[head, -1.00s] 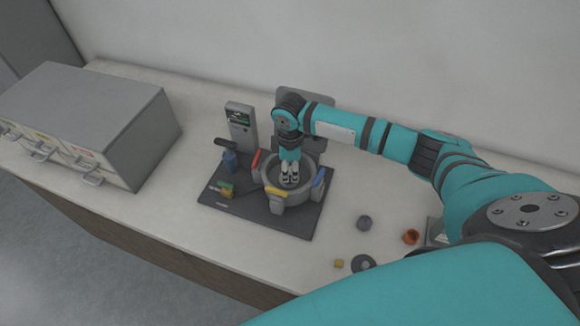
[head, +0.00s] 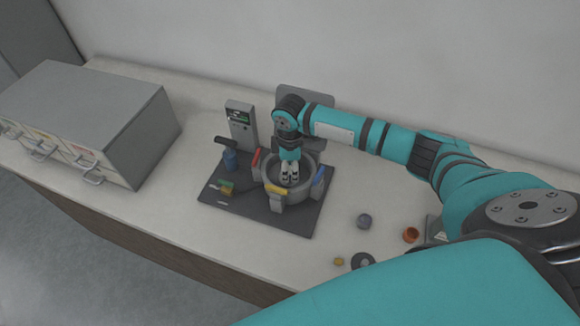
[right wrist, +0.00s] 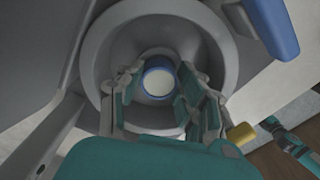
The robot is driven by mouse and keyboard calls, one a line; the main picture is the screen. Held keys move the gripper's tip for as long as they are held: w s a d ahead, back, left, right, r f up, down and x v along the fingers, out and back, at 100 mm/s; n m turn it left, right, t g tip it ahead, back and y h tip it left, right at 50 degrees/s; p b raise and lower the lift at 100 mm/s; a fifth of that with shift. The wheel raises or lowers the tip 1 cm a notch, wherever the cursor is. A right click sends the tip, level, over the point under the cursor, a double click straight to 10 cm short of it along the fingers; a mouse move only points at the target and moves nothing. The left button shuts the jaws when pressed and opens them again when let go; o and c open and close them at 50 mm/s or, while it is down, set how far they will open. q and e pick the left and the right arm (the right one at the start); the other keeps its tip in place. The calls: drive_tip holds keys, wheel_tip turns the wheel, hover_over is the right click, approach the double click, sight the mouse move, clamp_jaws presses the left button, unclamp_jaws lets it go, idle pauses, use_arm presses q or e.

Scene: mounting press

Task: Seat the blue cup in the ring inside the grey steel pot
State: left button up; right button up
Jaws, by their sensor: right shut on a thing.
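The grey steel pot (head: 303,194) stands on the dark base plate of the press. My right gripper (head: 290,175) points down into the pot's mouth from above. In the right wrist view, my right gripper (right wrist: 160,92) has its fingers on both sides of the blue cup (right wrist: 158,82) and is shut on it. The cup shows a blue rim around a pale round face, within the outline of the pot's rim (right wrist: 216,40). The fingers hide the cup in the head view. The ring inside the pot cannot be made out clearly, nor whether the cup touches it. My left gripper is out of view.
Red, yellow and blue clamps surround the pot. A grey control post (head: 240,122) and a blue cylinder (head: 230,159) stand to its left. A grey drawer cabinet (head: 135,150) is at far left. Small loose parts, including an orange cup (head: 411,235), lie at right.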

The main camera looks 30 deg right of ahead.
drive_tip(key=shift+f+p, duration=0.3)
drive_tip(key=shift+f, duration=0.2)
idle(1.0)
drive_tip(key=o, duration=1.4)
drive_tip(key=shift+o, duration=0.2)
wheel_tip(320, 180, up, 5)
drive_tip(key=p, duration=0.5)
drive_tip(key=shift+r, duration=1)
